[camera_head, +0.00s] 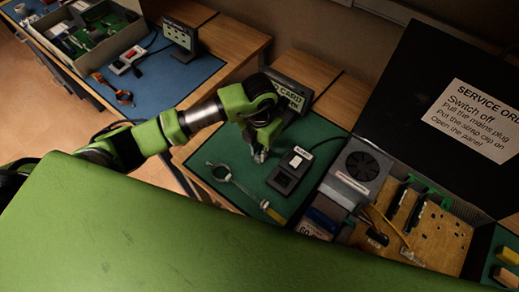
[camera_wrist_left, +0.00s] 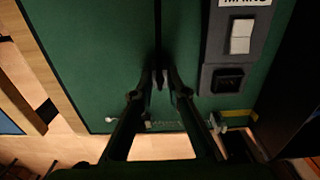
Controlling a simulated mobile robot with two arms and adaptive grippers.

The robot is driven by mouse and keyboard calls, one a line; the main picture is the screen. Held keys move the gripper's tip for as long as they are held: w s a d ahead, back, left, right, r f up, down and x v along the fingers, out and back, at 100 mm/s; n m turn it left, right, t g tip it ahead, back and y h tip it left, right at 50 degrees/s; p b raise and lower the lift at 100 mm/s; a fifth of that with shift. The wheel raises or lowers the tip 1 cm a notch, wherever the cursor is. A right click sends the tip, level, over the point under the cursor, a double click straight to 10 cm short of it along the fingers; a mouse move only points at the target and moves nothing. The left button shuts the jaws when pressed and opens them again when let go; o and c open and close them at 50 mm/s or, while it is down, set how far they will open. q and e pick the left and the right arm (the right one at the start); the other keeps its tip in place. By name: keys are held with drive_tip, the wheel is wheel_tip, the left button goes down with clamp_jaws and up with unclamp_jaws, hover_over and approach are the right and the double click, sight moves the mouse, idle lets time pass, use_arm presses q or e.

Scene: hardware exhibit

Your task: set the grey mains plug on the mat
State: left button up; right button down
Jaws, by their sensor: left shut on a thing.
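My left gripper (camera_head: 260,154) is over the green mat (camera_head: 226,158), left of the black mains switch block (camera_head: 291,171). In the left wrist view its fingers (camera_wrist_left: 160,80) are closed together on a small, dark thing between the tips, which looks like the mains plug. A thin dark cable runs up from it. The plug is mostly hidden by the fingers, and I cannot tell whether it touches the mat. The block's socket (camera_wrist_left: 228,80) looks empty in the wrist view. My right gripper is not in view.
A black sign (camera_head: 288,92) stands behind. The open machine with a fan (camera_head: 362,166) stands to the right. A blue mat (camera_head: 160,80) is at the left.

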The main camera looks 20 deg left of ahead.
sight(259, 154)
use_arm(q)
drive_tip(key=o, duration=0.8)
drive_tip(key=shift+o, duration=0.2)
drive_tip(key=shift+r, duration=0.45)
wheel_tip(259, 154, up, 11)
drive_tip(key=b, duration=0.1)
drive_tip(key=shift+r+b, duration=0.2)
drive_tip(key=shift+b, duration=0.2)
drive_tip(key=shift+f, duration=0.1)
